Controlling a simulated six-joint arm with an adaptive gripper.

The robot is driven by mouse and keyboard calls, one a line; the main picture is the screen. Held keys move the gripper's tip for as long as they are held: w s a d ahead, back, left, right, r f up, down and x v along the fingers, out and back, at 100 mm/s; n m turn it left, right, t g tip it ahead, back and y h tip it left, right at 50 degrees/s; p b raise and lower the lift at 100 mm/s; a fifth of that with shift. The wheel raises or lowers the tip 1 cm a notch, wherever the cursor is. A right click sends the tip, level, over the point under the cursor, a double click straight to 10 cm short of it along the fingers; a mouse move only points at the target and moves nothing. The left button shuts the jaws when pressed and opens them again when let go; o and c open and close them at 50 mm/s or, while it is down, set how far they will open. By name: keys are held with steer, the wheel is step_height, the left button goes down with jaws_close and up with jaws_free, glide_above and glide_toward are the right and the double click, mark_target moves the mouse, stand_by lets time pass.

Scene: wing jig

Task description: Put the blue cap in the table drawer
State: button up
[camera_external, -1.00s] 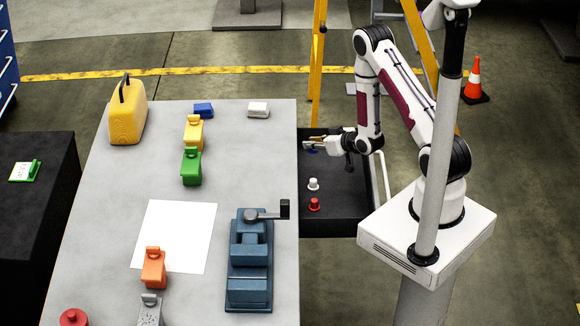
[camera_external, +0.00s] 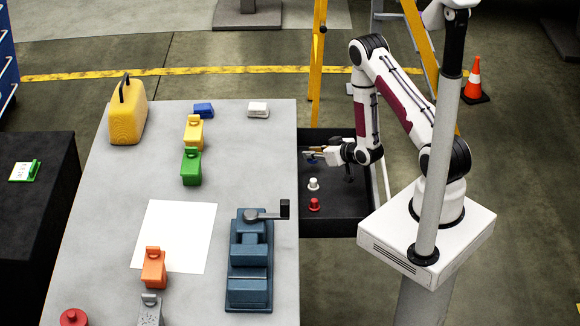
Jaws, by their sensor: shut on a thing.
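The open table drawer (camera_external: 334,221) is a black tray sticking out from the right side of the table. My gripper (camera_external: 314,154) is over the far part of the drawer, its fingers pointing left toward the table edge. It is shut on the blue cap (camera_external: 311,158), which shows as a small dark blue patch at the fingertips. The cap is partly hidden by the fingers. I cannot tell whether it touches the drawer floor.
A white cap (camera_external: 313,184) and a red cap (camera_external: 314,204) stand in the drawer, nearer the camera. A blue vise (camera_external: 250,268) stands near the table's right edge. A yellow ladder (camera_external: 318,75) stands behind the drawer. The drawer's near end is clear.

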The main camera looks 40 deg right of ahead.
mark_target(316, 161)
steer(key=shift+f, duration=1.65)
steer(key=shift+f, duration=0.1)
steer(key=o, duration=0.8)
steer(key=shift+v, duration=2.6)
steer(key=shift+w+r, duration=0.1)
steer(key=shift+r, duration=3.45)
